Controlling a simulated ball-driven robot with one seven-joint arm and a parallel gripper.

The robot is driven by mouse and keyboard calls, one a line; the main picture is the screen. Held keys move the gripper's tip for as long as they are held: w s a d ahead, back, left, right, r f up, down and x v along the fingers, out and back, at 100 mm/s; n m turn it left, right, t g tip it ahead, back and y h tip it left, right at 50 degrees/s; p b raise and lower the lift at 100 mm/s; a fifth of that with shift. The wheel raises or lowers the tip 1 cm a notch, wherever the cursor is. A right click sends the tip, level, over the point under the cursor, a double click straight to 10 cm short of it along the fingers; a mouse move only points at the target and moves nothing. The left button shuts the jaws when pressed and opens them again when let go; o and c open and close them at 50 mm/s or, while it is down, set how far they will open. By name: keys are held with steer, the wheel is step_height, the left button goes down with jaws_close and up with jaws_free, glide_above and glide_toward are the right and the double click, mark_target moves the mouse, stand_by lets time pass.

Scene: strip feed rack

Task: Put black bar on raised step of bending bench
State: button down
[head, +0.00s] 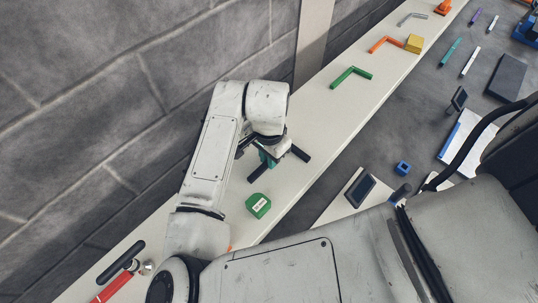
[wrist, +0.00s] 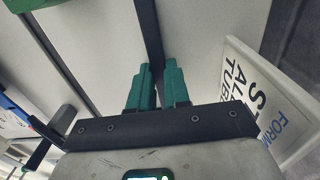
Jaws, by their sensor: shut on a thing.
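My gripper (wrist: 157,88) has green fingers, closed on a black bar (wrist: 149,35). In the wrist view the bar runs from between the fingers up to the top edge. In the head view a dark length of the black bar (head: 258,172) sticks out below left of my gripper (head: 268,158), over the long pale bench (head: 325,118). My arm and gripper hide part of it. I cannot tell whether the bar touches the surface. I cannot make out the raised step with certainty.
Green (head: 351,76) and orange (head: 385,43) bent bars and a yellow block (head: 414,43) lie farther along the bench. A red-handled tool (head: 112,289) is at lower left. A lettered white sign (wrist: 270,105) stands right of the fingers.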

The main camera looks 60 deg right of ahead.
steer(key=c, duration=1.1)
jaws_free()
step_height(320, 180, up, 12)
steer(key=shift+r+b, duration=0.15)
steer(key=shift+b, duration=0.15)
